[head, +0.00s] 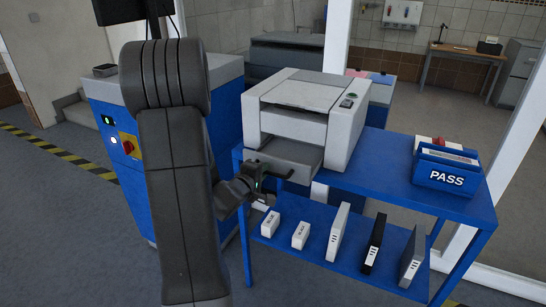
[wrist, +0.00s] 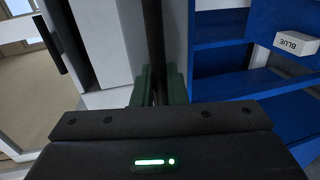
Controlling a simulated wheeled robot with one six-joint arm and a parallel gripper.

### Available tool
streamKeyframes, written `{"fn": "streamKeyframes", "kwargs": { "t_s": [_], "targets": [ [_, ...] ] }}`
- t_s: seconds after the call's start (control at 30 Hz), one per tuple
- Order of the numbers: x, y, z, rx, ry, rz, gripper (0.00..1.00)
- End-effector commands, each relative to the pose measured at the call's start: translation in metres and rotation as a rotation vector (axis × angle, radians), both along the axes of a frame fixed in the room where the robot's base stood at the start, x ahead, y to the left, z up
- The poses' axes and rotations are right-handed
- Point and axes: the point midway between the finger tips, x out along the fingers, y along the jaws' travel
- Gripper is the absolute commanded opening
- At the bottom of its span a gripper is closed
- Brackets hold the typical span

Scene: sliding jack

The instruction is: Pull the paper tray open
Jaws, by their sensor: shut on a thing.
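The grey printer (head: 308,105) stands on the blue table. Its paper tray (head: 297,153) is a light grey drawer low on the front, and it juts out past the printer's body. A dark bar handle (head: 277,172) runs across the tray's front. My gripper (head: 262,180) is at this handle. In the wrist view the green fingers of my gripper (wrist: 156,88) are shut on either side of the dark handle (wrist: 152,40). My arm hides part of the scene left of the tray.
The blue table (head: 385,165) carries a blue PASS box (head: 447,170) at the right. Several upright boxes stand on the lower shelf (head: 318,225), below the tray. A blue cabinet (head: 108,95) stands at the left. The floor in front of the table is clear.

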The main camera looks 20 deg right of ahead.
Motion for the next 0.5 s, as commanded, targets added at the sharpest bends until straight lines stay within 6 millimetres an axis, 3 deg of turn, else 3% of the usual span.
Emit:
{"fn": "streamKeyframes", "kwargs": {
  "t_s": [0.2, 0.5],
  "targets": [
    [-0.024, 0.029, 0.001, 0.000, 0.001, 0.002, 0.00],
    [-0.034, 0.039, 0.000, 0.000, -0.001, -0.001, 0.00]
  ]
}}
